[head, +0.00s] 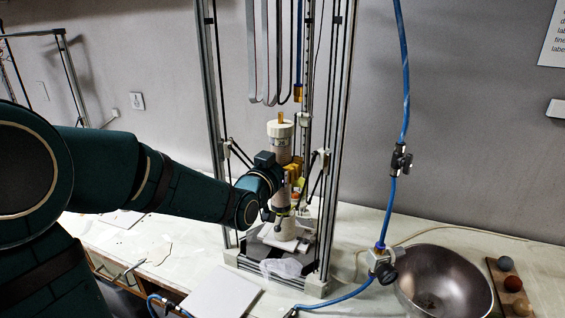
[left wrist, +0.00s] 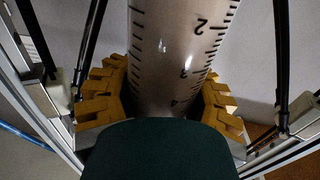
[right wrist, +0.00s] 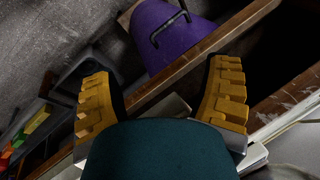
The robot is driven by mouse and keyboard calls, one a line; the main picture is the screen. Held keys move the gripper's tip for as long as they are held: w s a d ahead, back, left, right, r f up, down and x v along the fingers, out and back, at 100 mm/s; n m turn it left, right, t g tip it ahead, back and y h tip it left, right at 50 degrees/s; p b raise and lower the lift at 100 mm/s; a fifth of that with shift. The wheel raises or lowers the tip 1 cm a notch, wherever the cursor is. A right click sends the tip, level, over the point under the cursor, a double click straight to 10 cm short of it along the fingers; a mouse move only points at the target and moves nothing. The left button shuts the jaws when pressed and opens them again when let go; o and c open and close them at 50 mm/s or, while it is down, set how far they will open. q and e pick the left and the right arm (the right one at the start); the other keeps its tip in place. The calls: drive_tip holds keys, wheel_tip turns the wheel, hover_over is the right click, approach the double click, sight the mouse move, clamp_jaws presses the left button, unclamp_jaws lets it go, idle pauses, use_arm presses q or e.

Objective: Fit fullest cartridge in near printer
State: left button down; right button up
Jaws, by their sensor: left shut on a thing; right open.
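A pale cartridge with a scale of black marks (head: 281,150) stands upright inside the near printer's frame (head: 214,110), with a white cap and a brass tip on top. My left gripper (head: 291,174) is shut around its body. In the left wrist view the cartridge (left wrist: 178,50) fills the space between the yellow fingers of the left gripper (left wrist: 165,95), with the marks 2, 3 and 4 showing. Whether the cartridge is seated in a holder cannot be told. My right gripper (right wrist: 165,95) is open and empty, seen only in the right wrist view.
A blue hose with a black valve (head: 402,160) hangs right of the printer. A steel bowl (head: 445,282) and a board with coloured balls (head: 505,264) are at the right. A white board (head: 222,292) lies in front. A purple bin (right wrist: 170,35) is near my right gripper.

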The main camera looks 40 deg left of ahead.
use_arm(q)
drive_tip(key=w+a+f+p, duration=0.1)
drive_tip(key=w+a+p, duration=0.1)
drive_tip(key=w, duration=0.8)
drive_tip(key=shift+f, duration=0.2)
idle(0.6)
drive_tip(key=shift+f, duration=0.1)
idle(0.9)
drive_tip(key=shift+c, duration=1.2)
unclamp_jaws()
drive_tip(key=shift+f, duration=0.15)
wheel_tip(320, 180, up, 10)
